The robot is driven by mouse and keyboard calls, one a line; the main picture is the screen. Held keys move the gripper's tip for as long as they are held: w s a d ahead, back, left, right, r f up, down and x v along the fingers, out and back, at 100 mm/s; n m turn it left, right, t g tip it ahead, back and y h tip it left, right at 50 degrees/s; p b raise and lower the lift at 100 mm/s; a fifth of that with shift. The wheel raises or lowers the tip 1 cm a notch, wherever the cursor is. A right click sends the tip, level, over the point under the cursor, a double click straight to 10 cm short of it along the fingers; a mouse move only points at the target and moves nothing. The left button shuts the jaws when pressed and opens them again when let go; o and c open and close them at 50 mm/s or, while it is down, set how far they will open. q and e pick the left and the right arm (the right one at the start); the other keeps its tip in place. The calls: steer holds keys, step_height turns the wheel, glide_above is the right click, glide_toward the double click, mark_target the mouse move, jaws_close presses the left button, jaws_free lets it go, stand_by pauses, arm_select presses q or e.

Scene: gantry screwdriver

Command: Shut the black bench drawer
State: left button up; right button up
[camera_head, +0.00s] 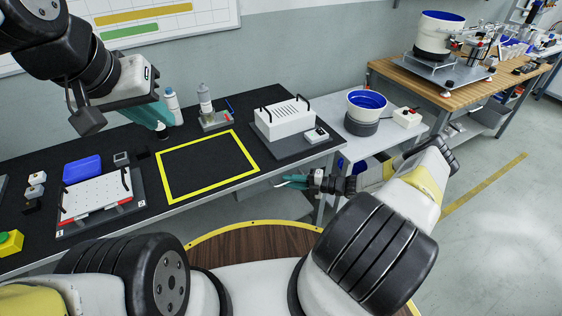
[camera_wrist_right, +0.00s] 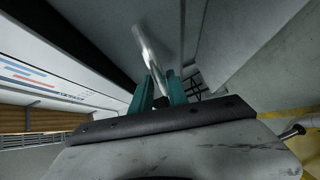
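I cannot make out the black bench drawer clearly in either view; the front of the black-topped bench (camera_head: 110,222) is seen steeply from above. My right gripper (camera_head: 287,181) is low in front of the bench's front edge, near its right end. In the right wrist view its two teal fingers (camera_wrist_right: 159,92) stand a little apart, with a bright metal bar (camera_wrist_right: 147,50) running between and beyond them. I cannot tell whether they grip the bar. My left gripper (camera_head: 160,128) hangs over the bench's back part; its opening is not clear.
A white box with black handles (camera_head: 284,120) and a yellow-outlined square (camera_head: 208,165) are on the bench. A white tray (camera_head: 95,197) lies to the left. Bottles (camera_head: 205,103) stand at the back. Open grey floor (camera_head: 500,230) lies to the right.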

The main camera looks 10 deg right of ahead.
steer(key=f+v, duration=0.1)
steer(key=v, duration=0.5)
steer(key=shift+s+d+r, duration=0.2)
steer(key=shift+d+r, duration=0.1)
steer(key=shift+r, duration=0.15)
steer(key=s+a+r+n+g+h, duration=0.2)
steer(key=r+n+g+h, duration=0.15)
steer(key=r+n, duration=1)
steer(key=s+a+r+n+g+h, duration=0.2)
steer(key=r+n+g+h, duration=0.15)
steer(key=r+n, duration=1)
steer(key=s+a+r+n+t+h, duration=0.3)
steer(key=s+r+n+t+h, duration=0.2)
steer(key=s+r+n, duration=1.1)
steer(key=s+r+t, duration=0.1)
steer(key=s+r, duration=0.4)
steer(key=r, duration=0.2)
steer(key=shift+r+t+h, duration=0.2)
steer(key=shift+t+h, duration=0.1)
steer(key=shift+h, duration=0.1)
